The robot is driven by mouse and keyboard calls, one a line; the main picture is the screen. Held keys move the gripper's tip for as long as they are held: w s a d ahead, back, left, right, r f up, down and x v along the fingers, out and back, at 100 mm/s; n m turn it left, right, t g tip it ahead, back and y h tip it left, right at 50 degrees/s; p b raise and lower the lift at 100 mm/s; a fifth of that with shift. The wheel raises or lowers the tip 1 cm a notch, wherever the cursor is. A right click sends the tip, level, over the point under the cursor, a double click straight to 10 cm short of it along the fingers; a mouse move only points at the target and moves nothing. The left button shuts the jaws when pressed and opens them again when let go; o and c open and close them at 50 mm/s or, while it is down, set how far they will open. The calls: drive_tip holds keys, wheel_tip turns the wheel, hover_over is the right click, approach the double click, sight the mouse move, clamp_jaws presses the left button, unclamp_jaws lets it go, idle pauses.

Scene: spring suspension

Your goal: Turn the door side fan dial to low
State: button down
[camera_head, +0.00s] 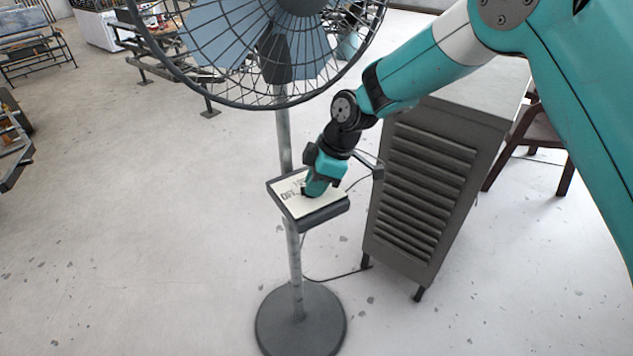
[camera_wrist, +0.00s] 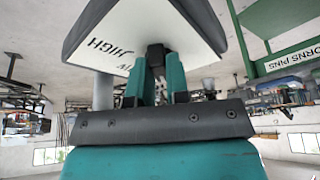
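The fan dial (camera_wrist: 156,55) is a small dark knob on the sloped control panel. The panel (camera_head: 328,202) is a pale plate in a dark frame on the fan's pole; OFF can be read at its left. In the wrist view the panel (camera_wrist: 82,45) shows HIGH and part of another word. My gripper (camera_head: 308,191) reaches down to the panel, and its wrist hides part of the plate. In the wrist view its two teal fingers (camera_wrist: 156,62) stand on either side of the dial and appear to touch it. The dial's pointing direction is hidden.
The caged fan (camera_head: 240,45) stands above the panel, close to my arm. A grey louvred cabinet (camera_head: 423,190) is at the right, with a wooden chair (camera_head: 535,145) behind it. The round fan base (camera_head: 300,322) is below.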

drive_tip(key=shift+m, duration=0.4)
drive_tip(key=m, duration=0.1)
drive_tip(key=m+t+b, duration=0.1)
drive_tip(key=m, duration=0.1)
drive_tip(key=m+t, duration=0.1)
drive_tip(key=shift+s+a+m+b, duration=0.1)
drive_tip(key=shift+s+m+b, duration=0.2)
drive_tip(key=shift+m+b, duration=0.1)
drive_tip(key=m+t+h, duration=0.1)
drive_tip(key=m, duration=0.4)
drive_tip(key=shift+s+a+m+t+h, duration=0.15)
drive_tip(key=shift+m+t+h, duration=0.25)
drive_tip(key=shift+m, duration=0.3)
drive_tip(key=c, duration=1.1)
unclamp_jaws()
drive_tip(key=b+v, duration=0.1)
drive_tip(key=v, duration=1.6)
drive_tip(key=shift+s+r, duration=0.2)
drive_tip(key=shift+s, duration=0.05)
